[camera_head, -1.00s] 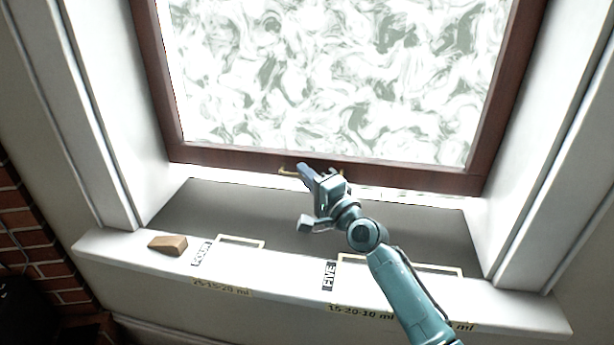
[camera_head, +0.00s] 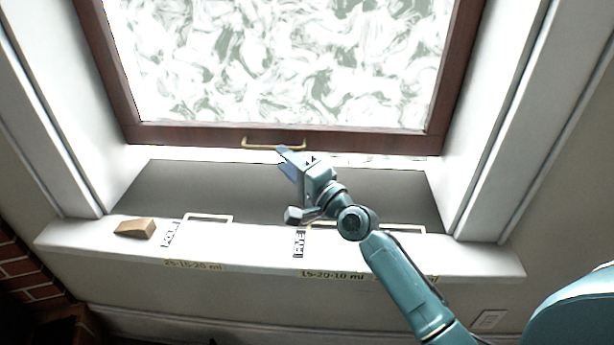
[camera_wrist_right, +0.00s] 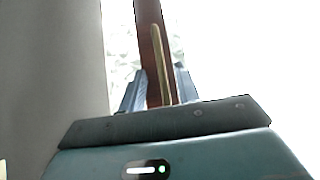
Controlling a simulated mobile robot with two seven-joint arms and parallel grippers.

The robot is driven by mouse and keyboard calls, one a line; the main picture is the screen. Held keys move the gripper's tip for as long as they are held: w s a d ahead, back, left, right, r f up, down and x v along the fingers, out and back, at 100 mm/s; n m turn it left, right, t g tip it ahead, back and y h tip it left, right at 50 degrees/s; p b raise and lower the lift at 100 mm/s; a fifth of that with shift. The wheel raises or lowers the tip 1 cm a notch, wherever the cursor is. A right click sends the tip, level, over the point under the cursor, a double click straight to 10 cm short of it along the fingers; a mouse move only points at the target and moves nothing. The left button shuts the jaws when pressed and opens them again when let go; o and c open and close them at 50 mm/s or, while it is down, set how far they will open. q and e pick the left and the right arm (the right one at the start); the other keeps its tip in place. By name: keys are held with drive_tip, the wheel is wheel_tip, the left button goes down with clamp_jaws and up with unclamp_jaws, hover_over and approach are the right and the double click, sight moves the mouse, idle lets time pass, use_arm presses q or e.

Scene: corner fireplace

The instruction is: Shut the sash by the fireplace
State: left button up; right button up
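The sash has a dark red-brown frame (camera_head: 210,134) around bright marbled glass (camera_head: 280,70). Its bottom rail stands above the grey inner ledge (camera_head: 180,185), with a thin bright strip showing between them. A brass bar handle (camera_head: 273,146) is on the bottom rail. My right gripper (camera_head: 286,160) is just below the handle in the head view. In the right wrist view its two blue fingers (camera_wrist_right: 160,88) are apart, and the brown rail and the handle (camera_wrist_right: 158,55) show between and beyond them. Contact cannot be told. My left gripper is out of view.
A wooden wedge (camera_head: 135,228) lies on the left of the white sill (camera_head: 90,238). Labels and pale rectangular outlines (camera_head: 208,217) mark the sill. White jambs (camera_head: 500,130) flank the window. Brickwork (camera_head: 28,272) is at lower left.

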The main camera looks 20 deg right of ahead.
drive_tip(key=v, duration=0.7)
drive_tip(key=shift+f, duration=0.1)
